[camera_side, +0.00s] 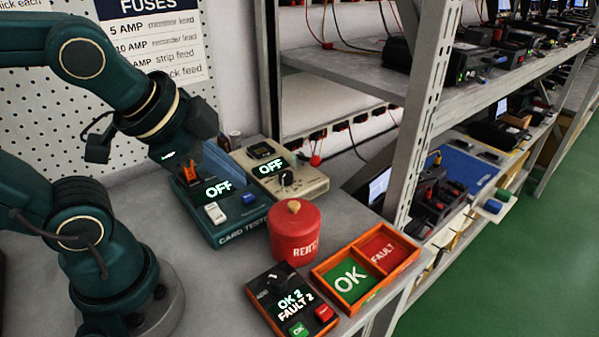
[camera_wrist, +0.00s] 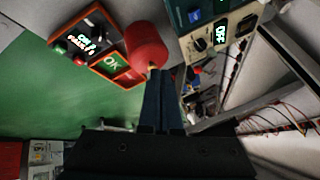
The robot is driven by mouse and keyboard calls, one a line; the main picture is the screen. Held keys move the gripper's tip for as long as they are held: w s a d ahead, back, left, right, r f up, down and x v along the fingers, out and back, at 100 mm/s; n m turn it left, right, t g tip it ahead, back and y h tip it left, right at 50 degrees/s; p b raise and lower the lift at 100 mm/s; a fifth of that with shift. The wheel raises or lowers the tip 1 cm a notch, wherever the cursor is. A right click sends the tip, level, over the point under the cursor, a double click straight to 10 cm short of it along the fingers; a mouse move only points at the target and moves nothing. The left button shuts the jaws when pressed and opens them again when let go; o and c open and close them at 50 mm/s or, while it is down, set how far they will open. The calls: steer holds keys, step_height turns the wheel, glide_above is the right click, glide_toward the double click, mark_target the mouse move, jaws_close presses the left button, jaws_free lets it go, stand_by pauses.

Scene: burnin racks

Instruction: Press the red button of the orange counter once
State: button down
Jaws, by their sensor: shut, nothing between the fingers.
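The counter (camera_side: 293,302) is a dark box with orange edging near the front of the bench, its display reading "OK 2 FAULT 2". Its red button (camera_side: 325,313) is at the front right corner, to the right of a green OK button (camera_side: 298,329). In the wrist view the counter (camera_wrist: 92,33) is at the upper left. My gripper (camera_side: 228,172) is above the back of the bench, near the card tester, well apart from the counter. Its two blue fingers are shut together in the wrist view (camera_wrist: 160,74), with nothing between them.
A red lidded reject pot (camera_side: 294,234) stands between my gripper and the counter. An orange tray (camera_side: 319,285) with OK and FAULT compartments is right of the counter. The card tester (camera_side: 235,228) and a beige device (camera_side: 305,182) read OFF. A rack post (camera_side: 425,110) rises at right.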

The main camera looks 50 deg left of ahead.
steer(key=w+d+m, duration=0.3)
steer(key=w+m, duration=0.1)
steer(key=m, duration=0.6)
steer(key=m+h, duration=0.3)
steer(key=m, duration=1.2)
glide_above(320, 314)
step_height(320, 314, down, 2)
steer(key=shift+f, duration=0.2)
steer(key=shift+f, duration=4.4)
steer(key=shift+f, duration=0.45)
